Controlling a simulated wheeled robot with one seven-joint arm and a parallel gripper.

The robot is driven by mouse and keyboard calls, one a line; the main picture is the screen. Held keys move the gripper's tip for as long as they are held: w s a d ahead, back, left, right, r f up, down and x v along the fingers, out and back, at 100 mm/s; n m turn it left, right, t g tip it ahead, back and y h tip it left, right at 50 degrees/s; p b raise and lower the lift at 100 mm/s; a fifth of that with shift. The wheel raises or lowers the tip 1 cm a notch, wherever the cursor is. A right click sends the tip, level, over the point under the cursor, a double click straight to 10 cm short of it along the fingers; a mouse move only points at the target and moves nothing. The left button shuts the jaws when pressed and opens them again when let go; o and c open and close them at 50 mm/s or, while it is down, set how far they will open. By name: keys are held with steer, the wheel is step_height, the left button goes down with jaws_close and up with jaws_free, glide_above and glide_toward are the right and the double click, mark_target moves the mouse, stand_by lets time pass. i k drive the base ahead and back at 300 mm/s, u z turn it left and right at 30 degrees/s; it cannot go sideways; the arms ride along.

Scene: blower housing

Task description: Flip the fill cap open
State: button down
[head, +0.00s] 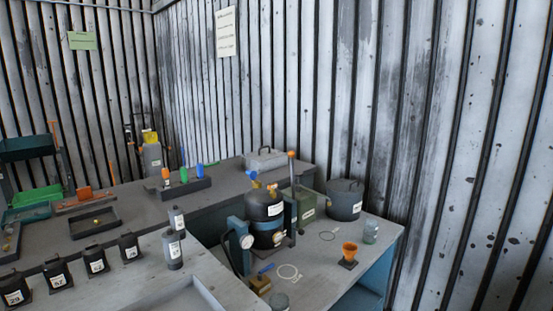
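A dark rounded tank (264,207) with a white label stands upright in a blue frame (239,233) on the grey workbench. Gold and blue fittings (252,181) sit at its upper left, and an orange-topped lever (291,167) rises on its right. A round gauge (247,242) faces forward at its left. I cannot make out which part is the fill cap, or whether it is open or shut. My gripper is not in view.
An orange cup (349,250), a glass jar (371,232) and a dark lidded pot (344,201) stand right of the tank. Several black labelled bins (95,262) line the left bench.

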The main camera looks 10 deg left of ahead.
mark_target(253, 174)
steer(key=u, duration=0.4)
steer(key=i, duration=1.15)
steer(key=u, duration=0.7)
